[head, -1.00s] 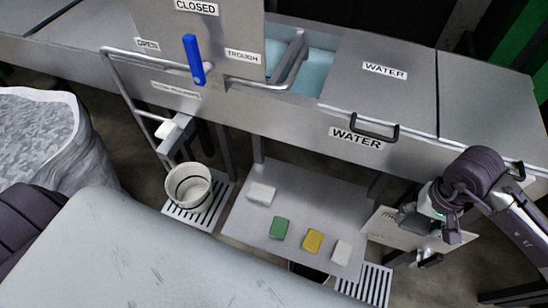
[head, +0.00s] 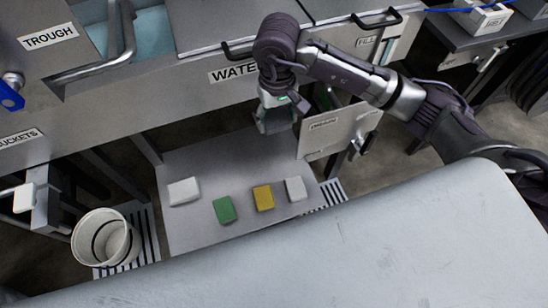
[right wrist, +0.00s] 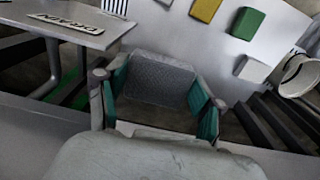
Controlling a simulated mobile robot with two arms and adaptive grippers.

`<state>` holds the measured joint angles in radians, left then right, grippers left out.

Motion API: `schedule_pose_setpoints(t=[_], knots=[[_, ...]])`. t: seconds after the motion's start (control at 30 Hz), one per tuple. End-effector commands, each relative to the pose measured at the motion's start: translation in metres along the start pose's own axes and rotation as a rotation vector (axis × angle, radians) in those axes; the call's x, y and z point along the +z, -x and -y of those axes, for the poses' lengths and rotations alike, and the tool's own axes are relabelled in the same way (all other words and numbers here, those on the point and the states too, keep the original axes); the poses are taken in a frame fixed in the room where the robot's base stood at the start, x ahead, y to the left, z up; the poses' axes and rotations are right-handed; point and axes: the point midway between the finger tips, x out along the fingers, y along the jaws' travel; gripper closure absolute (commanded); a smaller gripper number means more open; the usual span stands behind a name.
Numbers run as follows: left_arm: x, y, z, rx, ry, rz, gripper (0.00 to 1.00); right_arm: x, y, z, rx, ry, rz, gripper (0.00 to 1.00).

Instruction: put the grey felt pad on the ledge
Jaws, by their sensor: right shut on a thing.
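The grey felt pad (right wrist: 160,76) is a dark, textured block between the green-lined fingers of my right gripper (right wrist: 158,100) in the right wrist view. The gripper is shut on it. In the head view my right gripper (head: 275,118) hangs in front of the trough, over the back right part of a low grey shelf (head: 200,155). The pad is hard to make out there. No part is marked as the ledge; the low shelf may be it. My left gripper is not in view.
On the shelf lie a green block (head: 224,209), a yellow block (head: 263,197) and two white blocks (head: 184,191) (head: 295,188). A bucket (head: 105,238) stands left on a slatted grate. A labelled panel (head: 340,130) stands right of the gripper. The shelf's back is bare.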

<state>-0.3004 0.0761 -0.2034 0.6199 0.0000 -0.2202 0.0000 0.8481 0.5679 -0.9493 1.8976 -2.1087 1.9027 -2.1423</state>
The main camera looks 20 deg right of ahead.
Motion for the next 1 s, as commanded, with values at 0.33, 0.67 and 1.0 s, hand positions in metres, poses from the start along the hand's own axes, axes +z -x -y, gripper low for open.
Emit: schedule_pose_setpoints(t=[0.33,0.67,1.0], knots=[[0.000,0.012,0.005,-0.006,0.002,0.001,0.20,0.002,-0.096,0.002,-0.001,-0.001,0.008,0.65],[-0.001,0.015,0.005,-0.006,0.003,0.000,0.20,0.000,-0.149,0.002,-0.002,0.000,0.001,0.65],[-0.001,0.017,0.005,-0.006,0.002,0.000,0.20,0.001,-0.191,0.002,0.000,-0.001,0.002,0.65]])
